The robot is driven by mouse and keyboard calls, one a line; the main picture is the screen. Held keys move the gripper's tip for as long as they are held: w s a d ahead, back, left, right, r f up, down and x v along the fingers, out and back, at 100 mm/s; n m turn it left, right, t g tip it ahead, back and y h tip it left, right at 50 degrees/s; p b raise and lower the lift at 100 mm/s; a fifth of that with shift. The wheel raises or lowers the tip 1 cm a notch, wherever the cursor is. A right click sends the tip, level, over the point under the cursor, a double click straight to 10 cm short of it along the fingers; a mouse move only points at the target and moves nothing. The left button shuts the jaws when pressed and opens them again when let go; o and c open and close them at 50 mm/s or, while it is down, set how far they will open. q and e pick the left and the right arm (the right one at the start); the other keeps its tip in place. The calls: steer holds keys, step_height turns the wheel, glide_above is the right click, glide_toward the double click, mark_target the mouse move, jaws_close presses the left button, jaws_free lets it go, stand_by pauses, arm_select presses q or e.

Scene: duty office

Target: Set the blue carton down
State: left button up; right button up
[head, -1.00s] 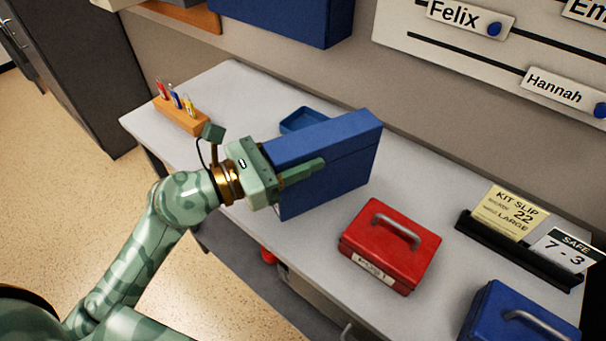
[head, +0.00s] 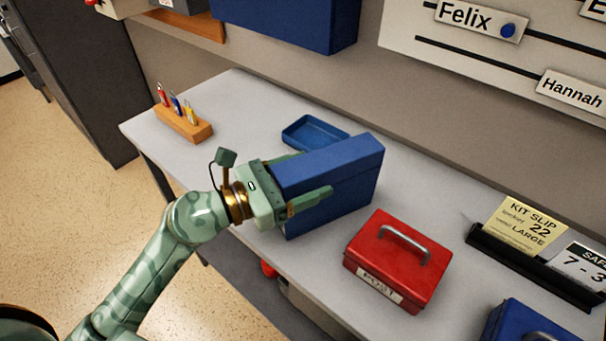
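The blue carton (head: 345,190) is a tall box standing roughly upright over the middle of the grey desk. My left gripper (head: 305,178) is shut on it from the left, with one finger along its near face and the other behind its far side. The carton's lower edge is close to the desk top; I cannot tell whether it touches. My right gripper is not in view.
A red cash box (head: 398,260) stands just right of the carton, and a shallow blue tray (head: 316,133) lies behind it. A wooden holder with tagged keys (head: 184,124) is at the left. A black sign rail (head: 525,268) and another blue box (head: 520,325) are at the right.

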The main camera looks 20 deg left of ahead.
arm_select(q)
steer(key=shift+r, duration=0.2)
steer(key=b+v, duration=0.2)
steer(key=v, duration=1)
steer(key=shift+f, duration=0.1)
